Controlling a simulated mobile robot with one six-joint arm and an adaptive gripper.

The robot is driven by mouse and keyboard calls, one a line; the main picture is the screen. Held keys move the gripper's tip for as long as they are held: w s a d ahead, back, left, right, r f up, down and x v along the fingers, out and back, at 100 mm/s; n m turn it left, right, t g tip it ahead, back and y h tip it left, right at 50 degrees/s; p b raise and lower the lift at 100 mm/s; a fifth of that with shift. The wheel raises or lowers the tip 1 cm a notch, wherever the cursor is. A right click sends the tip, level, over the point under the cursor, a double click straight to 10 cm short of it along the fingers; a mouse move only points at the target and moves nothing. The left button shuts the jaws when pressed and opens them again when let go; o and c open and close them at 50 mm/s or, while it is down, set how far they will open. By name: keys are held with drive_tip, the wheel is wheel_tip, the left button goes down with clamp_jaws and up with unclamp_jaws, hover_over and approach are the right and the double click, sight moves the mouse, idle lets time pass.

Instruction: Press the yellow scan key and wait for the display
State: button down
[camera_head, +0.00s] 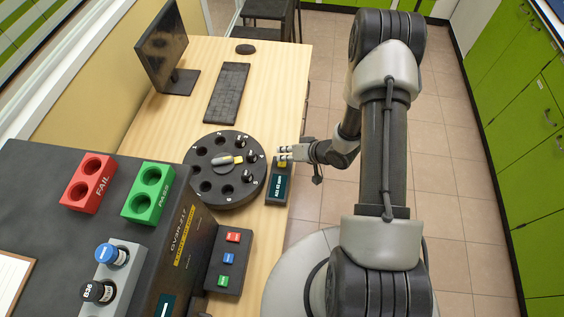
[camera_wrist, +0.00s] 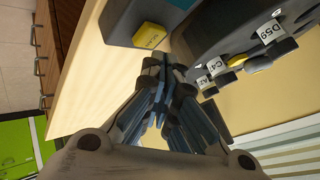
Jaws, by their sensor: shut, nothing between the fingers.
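The yellow scan key (camera_head: 282,164) is at the far end of a small dark scanner box (camera_head: 271,199) near the table's right edge. The box's display (camera_head: 279,187) shows pale text, too small to read surely. My gripper (camera_head: 284,153) is shut and empty, with its fingertips right by the key in the head view. In the wrist view the key (camera_wrist: 149,36) shows on the box's face, just beyond my closed fingertips (camera_wrist: 163,62). A small gap seems to lie between them, but I cannot tell whether they touch.
A round black carousel (camera_head: 207,198) with several labelled vials stands left of the scanner. A three-button panel (camera_head: 228,262), a green PASS rack (camera_head: 149,193) and a red FAIL rack (camera_head: 88,184) are nearer. Keyboard (camera_head: 227,92) and monitor (camera_head: 163,47) are behind. Floor is open to the right.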

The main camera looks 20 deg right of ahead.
idle(0.8)
drive_tip(key=shift+f+b, duration=0.3)
drive_tip(key=shift+f, duration=0.15)
drive_tip(key=shift+f+b, duration=0.3)
drive_tip(key=shift+f, duration=0.2)
idle(0.5)
drive_tip(key=shift+r, duration=0.1)
drive_tip(key=shift+r+p, duration=0.85)
drive_tip(key=shift+r, duration=0.1)
wheel_tip(320, 180, up, 5)
drive_tip(key=p, duration=0.4)
idle(0.8)
